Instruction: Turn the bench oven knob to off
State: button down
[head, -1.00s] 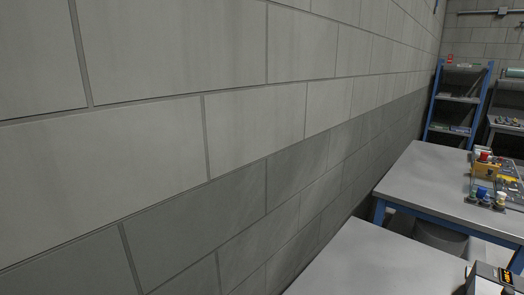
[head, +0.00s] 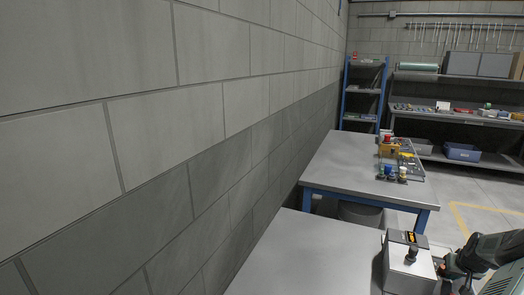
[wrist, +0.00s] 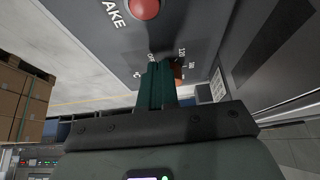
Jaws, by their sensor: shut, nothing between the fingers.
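The bench oven's grey front panel (wrist: 215,25) fills the upper part of the wrist view, tilted, with "AKE" lettering and a round red button or lamp (wrist: 145,8). Small dial marks, including "120" and "80", lie around an orange-brown part (wrist: 178,72) that seems to be the knob. It is mostly hidden behind my fingers, so its setting cannot be read. My gripper (wrist: 157,75) is shut and empty, its teal fingertips at the dial, close beside that part. Contact cannot be told. In the head view the knob is not recognisable.
In the head view a grey box with a black upright part (head: 408,265) stands on the near bench (head: 300,255), by my green arm. A second bench (head: 345,165) holds small coloured items. Blue shelving (head: 362,95) stands behind. A block wall runs along the left; open floor lies right.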

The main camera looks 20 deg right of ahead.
jog(key=shift+s+a, duration=0.15)
jog(key=shift+s, duration=0.15)
notch_tip(320, 180, up, 6)
dwell(0.4)
